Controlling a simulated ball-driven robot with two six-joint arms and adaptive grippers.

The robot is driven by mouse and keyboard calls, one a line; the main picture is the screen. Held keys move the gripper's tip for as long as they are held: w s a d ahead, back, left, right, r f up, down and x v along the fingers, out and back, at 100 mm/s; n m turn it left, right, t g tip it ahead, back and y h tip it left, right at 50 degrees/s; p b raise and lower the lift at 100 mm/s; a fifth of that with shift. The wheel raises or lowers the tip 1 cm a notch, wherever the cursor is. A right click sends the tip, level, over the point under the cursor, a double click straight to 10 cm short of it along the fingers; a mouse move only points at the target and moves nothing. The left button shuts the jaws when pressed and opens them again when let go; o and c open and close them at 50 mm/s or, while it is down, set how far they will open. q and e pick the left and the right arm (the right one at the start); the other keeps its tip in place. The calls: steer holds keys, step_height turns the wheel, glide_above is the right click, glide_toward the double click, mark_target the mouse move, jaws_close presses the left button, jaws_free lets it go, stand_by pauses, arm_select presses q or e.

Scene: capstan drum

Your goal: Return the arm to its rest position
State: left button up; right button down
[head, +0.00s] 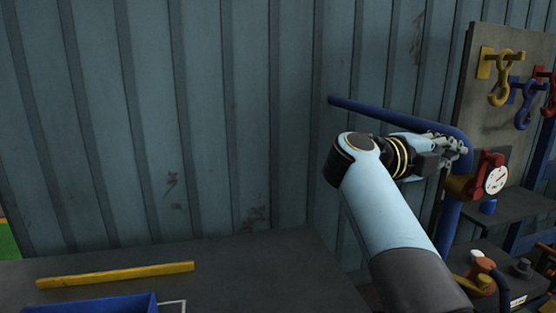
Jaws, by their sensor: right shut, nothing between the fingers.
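My right arm rises from the bottom right of the head view. Its wrist bends to the right, so my right gripper (459,149) points right, near the bend of a thick blue pipe (457,215). The gripper is shut and empty. A red part (489,163) and a white round gauge (496,180) stand just right of the fingertips, and I cannot tell whether they touch. My left gripper is out of the picture.
A dark table (250,275) fills the lower left, with a yellow bar (115,274) and a blue bin (95,305) on it. A grey board (478,100) at the right carries a yellow hook (501,80) and a blue hook (524,105). A corrugated wall (200,120) stands behind.

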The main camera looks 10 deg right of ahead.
steer(key=w+a+r+n+t+y, duration=0.1)
steer(key=a+r+n+t+y, duration=0.25)
steer(key=n+t, duration=0.55)
steer(key=w+a+r+n+t+y, duration=0.1)
steer(key=a+r+n+t+y, duration=0.3)
steer(key=n+t, duration=0.5)
steer(key=s+a+f+n+g+y, duration=0.45)
steer(key=a+f+n+y, duration=0.2)
steer(key=f+n, duration=0.2)
steer(key=s+a+f+n+g+y, duration=0.3)
steer(key=s+a+f+n+y, duration=0.2)
steer(key=f+n+y, duration=0.3)
steer(key=s+d+f+g+h, duration=0.35)
steer(key=s+f+g, duration=0.2)
steer(key=s, duration=0.55)
steer(key=s+d+f+g+h, duration=0.3)
steer(key=s+d+f+g, duration=0.3)
steer(key=s, duration=0.5)
step_height(320, 180, down, 39)
steer(key=s+d+b, duration=0.1)
steer(key=s+b, duration=0.2)
steer(key=b, duration=0.7)
steer(key=s+d+f+g+b, duration=0.1)
steer(key=s+f+b, duration=0.6)
steer(key=s+f, duration=1)
step_height(320, 180, down, 4)
steer(key=shift+s+f+g+y, duration=0.15)
steer(key=shift+f+g+y, duration=0.05)
steer(key=shift+g+y, duration=0.2)
